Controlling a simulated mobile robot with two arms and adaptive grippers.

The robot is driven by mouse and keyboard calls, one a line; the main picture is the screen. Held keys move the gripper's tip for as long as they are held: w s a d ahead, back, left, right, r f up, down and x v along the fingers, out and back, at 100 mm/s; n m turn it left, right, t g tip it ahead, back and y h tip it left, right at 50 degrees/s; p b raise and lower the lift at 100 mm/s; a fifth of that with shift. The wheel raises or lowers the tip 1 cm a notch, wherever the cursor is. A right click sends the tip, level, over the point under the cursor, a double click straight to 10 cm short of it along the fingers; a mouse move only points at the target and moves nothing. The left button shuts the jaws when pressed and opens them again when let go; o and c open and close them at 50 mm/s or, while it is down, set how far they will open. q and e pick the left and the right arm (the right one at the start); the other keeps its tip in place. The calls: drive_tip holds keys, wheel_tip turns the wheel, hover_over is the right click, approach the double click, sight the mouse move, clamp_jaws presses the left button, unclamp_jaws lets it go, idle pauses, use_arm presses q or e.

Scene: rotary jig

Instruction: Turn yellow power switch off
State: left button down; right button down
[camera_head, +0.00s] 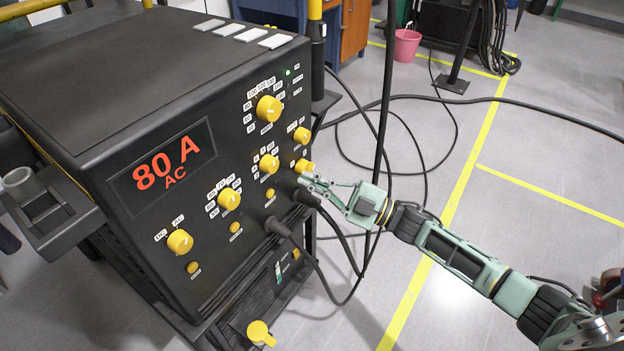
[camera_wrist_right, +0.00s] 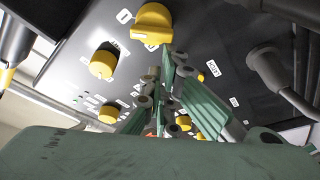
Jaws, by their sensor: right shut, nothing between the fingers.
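The yellow power switch (camera_head: 305,166) appears to be the knob at the lower right of the black machine's front panel, beside my right gripper. In the right wrist view a large yellow knob (camera_wrist_right: 153,20) with small white labels shows at the top, seemingly the same switch. My right gripper (camera_head: 303,180) is shut and empty, its tips at the lower edge of the knob. In the wrist view the fingertips (camera_wrist_right: 166,52) overlap the knob's lower edge; I cannot tell whether they touch. The display (camera_head: 163,170) reads 80 A AC, and a green light (camera_head: 288,72) is lit. My left gripper is not in view.
Other yellow knobs, such as the large upper one (camera_head: 269,109) and the lower left one (camera_head: 180,242), sit on the panel. A black cable plug (camera_head: 279,228) juts out below the gripper, with cables hanging down.

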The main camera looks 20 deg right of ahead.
drive_tip(key=shift+s+f+n+g, duration=0.1)
drive_tip(key=shift+f+n+g, duration=0.15)
drive_tip(key=shift+n, duration=0.5)
drive_tip(key=shift+f+n+g, duration=0.15)
drive_tip(key=shift+f+n, duration=0.05)
drive_tip(key=shift+n, duration=0.55)
drive_tip(key=f+n+h, duration=0.1)
drive_tip(key=n, duration=0.3)
drive_tip(key=w+d+f+n+g+h, duration=0.1)
drive_tip(key=f+n, duration=0.1)
drive_tip(key=n, duration=0.3)
drive_tip(key=f+n+g+h, duration=0.1)
drive_tip(key=n, duration=0.3)
drive_tip(key=shift+w+d+f+h, duration=0.15)
drive_tip(key=shift+d+f+h, duration=0.1)
drive_tip(key=shift+h, duration=0.15)
drive_tip(key=shift+w, duration=0.1)
drive_tip(key=shift+f, duration=0.1)
